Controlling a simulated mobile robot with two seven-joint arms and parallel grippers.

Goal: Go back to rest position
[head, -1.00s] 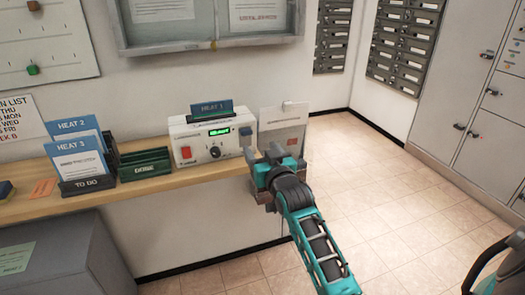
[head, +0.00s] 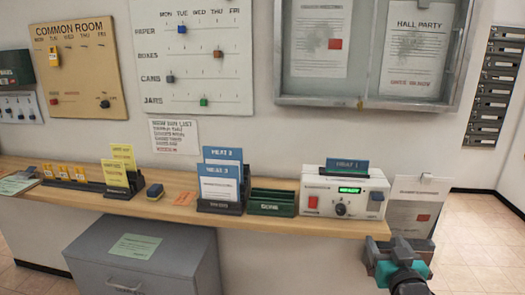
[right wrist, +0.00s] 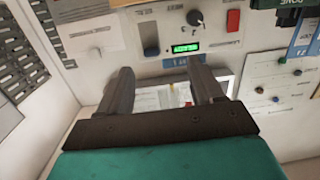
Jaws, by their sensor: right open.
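My right gripper (head: 398,262) is at the lower right of the head view, just off the right end of the wooden shelf. In the right wrist view its two dark fingers (right wrist: 160,90) are apart with nothing held between them. The white control box (head: 343,192) with a lit green display and a red switch stands on the shelf, left of the gripper. It also shows beyond the fingers in the right wrist view (right wrist: 190,32). A HEAT 1 card (head: 347,166) stands on the box. My left gripper does not show.
The wooden shelf (head: 270,217) carries HEAT 2 and HEAT 3 cards (head: 220,180), a green DONE holder (head: 271,203) and yellow cards (head: 120,168). A grey cabinet (head: 145,262) stands below. A sheet (head: 415,205) hangs right of the box. Tiled floor (head: 480,240) is open at the right.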

